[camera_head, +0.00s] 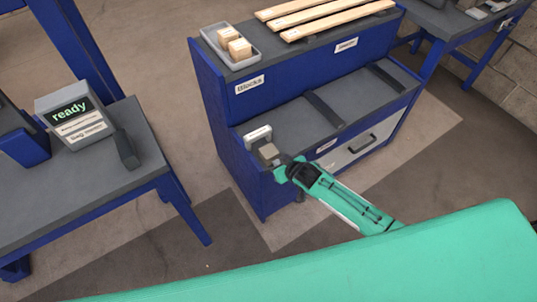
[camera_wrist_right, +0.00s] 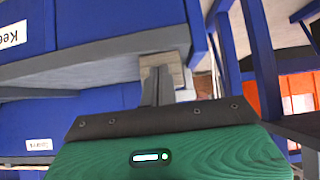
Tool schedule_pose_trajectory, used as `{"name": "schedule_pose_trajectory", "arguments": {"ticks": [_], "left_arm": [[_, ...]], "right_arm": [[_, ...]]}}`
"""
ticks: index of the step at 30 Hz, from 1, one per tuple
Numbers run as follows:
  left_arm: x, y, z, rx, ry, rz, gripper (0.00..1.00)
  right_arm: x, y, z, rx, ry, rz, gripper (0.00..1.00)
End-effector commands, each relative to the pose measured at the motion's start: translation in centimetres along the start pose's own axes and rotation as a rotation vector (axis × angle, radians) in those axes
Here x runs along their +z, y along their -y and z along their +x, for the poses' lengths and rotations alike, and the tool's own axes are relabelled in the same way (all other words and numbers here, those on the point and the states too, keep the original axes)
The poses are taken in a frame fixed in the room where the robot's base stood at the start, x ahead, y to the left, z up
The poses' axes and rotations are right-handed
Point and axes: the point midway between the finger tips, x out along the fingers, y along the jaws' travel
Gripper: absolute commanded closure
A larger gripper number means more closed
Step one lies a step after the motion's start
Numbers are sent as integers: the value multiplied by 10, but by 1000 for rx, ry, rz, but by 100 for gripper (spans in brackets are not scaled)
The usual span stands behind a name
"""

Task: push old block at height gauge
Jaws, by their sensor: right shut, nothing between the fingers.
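A small grey-brown block (camera_head: 268,151) sits at the near left corner of the blue bench's lower shelf, in front of a pale, light-grey fixture (camera_head: 257,133) that looks like the height gauge. My right gripper (camera_head: 276,162) is shut and empty, its fingertips at the block's near side. In the right wrist view the shut fingers (camera_wrist_right: 157,72) point at the block (camera_wrist_right: 172,58) and overlap it; I cannot tell whether they touch. My left gripper is not in view.
A grey tray (camera_head: 213,39) with wooden blocks (camera_head: 239,48) and several planks (camera_head: 325,17) lie on the bench's upper shelf. Dark dividers (camera_head: 324,109) cross the lower shelf. A side table (camera_head: 135,160) at left holds a display reading "ready" (camera_head: 70,112).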

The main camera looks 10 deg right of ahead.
Motion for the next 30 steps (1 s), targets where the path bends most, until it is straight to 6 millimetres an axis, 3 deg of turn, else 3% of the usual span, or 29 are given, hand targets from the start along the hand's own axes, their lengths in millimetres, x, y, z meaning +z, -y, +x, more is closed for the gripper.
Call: {"name": "schedule_pose_trajectory", "arguments": {"ticks": [30], "left_arm": [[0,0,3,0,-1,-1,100]], "right_arm": [[-8,0,10,0,0,0,100]]}}
